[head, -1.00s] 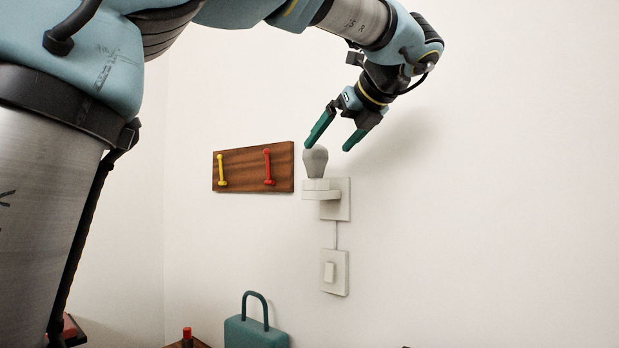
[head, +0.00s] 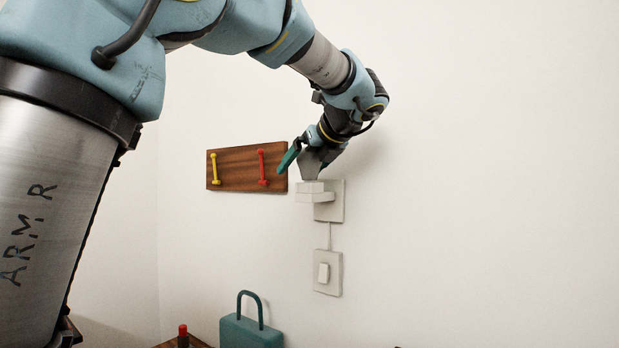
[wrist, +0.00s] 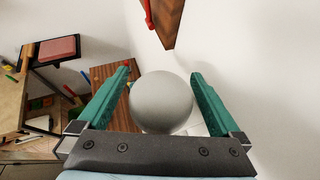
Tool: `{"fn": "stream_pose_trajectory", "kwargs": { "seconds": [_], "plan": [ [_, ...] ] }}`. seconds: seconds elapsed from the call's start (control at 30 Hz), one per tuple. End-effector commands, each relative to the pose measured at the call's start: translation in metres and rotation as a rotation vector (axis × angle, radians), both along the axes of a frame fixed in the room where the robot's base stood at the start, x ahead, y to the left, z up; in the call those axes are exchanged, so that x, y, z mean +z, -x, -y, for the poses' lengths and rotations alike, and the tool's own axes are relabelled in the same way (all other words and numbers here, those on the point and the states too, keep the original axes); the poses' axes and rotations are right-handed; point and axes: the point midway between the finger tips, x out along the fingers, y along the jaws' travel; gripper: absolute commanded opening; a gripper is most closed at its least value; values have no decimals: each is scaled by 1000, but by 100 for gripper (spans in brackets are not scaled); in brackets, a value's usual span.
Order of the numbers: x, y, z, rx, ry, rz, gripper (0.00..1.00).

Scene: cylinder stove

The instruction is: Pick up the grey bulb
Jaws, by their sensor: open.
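The grey bulb (head: 311,165) stands upright in the white wall socket (head: 318,195), partly covered by my gripper in the head view. In the wrist view the bulb (wrist: 161,102) shows as a round grey top between the two green fingers. My gripper (head: 305,160) is open and tilted down over the bulb, one finger on each side of it. In the wrist view my gripper (wrist: 160,80) has a gap on both sides of the bulb, the right one narrower.
A wooden board (head: 233,168) with a yellow and a red peg hangs left of the socket. A white switch (head: 327,273) is below it. A teal case (head: 250,332) stands lower down. The wall to the right is bare.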

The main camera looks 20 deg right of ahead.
Motion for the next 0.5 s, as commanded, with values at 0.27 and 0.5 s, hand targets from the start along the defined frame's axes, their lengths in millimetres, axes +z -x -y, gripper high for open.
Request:
{"fn": "stream_pose_trajectory", "kwargs": {
  "seconds": [0.27, 0.5],
  "plan": [
    [0, 0, 0, 0, 0, 0, 79],
    [0, 1, 0, 0, 0, 0, 52]
  ]
}}
